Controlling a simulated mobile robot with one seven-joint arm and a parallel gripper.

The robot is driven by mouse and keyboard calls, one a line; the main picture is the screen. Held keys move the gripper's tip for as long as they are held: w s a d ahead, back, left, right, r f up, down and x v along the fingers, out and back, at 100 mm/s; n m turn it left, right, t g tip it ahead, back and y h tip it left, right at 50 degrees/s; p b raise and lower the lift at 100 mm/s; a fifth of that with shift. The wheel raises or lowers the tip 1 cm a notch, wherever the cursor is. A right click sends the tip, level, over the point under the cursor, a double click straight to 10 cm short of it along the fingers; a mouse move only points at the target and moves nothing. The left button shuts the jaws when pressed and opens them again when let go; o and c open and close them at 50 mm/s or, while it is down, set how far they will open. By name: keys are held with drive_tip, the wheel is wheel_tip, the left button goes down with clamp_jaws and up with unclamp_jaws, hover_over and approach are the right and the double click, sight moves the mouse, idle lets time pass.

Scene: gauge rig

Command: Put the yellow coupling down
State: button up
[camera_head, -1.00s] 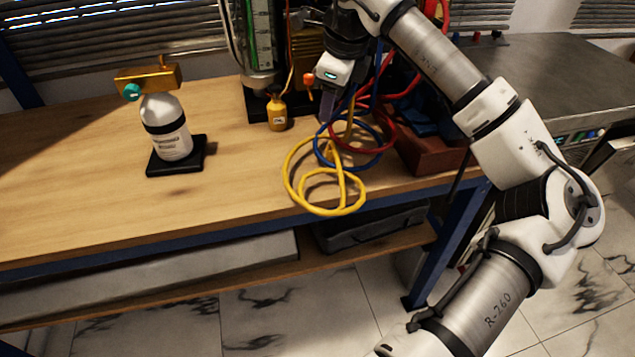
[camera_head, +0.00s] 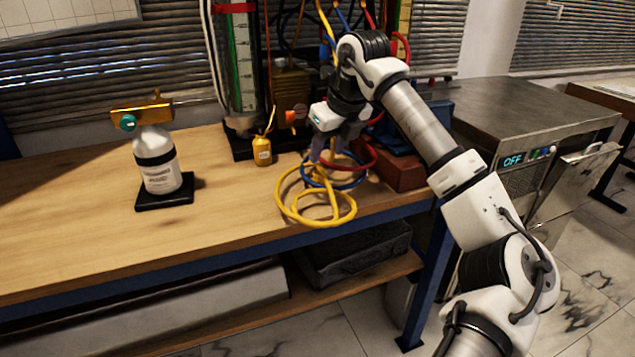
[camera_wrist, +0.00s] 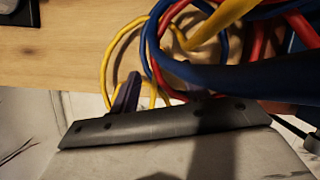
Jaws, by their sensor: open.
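The yellow hose (camera_head: 318,222) lies in loose loops at the front edge of the wooden bench; I cannot make out its coupling in either view. My gripper (camera_head: 318,155) is low over the back of these loops, pointing down. Its jaws are open; the dark fingers also show in the wrist view (camera_wrist: 155,92). There the yellow hose (camera_wrist: 108,62) passes beside and behind the fingers, and I see nothing clearly clamped between them. Blue hose (camera_wrist: 152,45) and red hose cross close to the fingers and hide part of the area.
A white bottle (camera_head: 158,170) with a brass block stands on a black pad (camera_head: 150,203) at left. A small yellow container (camera_head: 262,152) stands behind the loops. A dark red block (camera_head: 402,175) is right of the gripper.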

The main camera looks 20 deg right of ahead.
sight(320, 170)
drive_tip(key=x, duration=0.8)
drive_tip(key=shift+w+a+f, duration=0.1)
drive_tip(key=shift+a+f, duration=0.05)
drive_tip(key=shift+f, duration=0.25)
clamp_jaws()
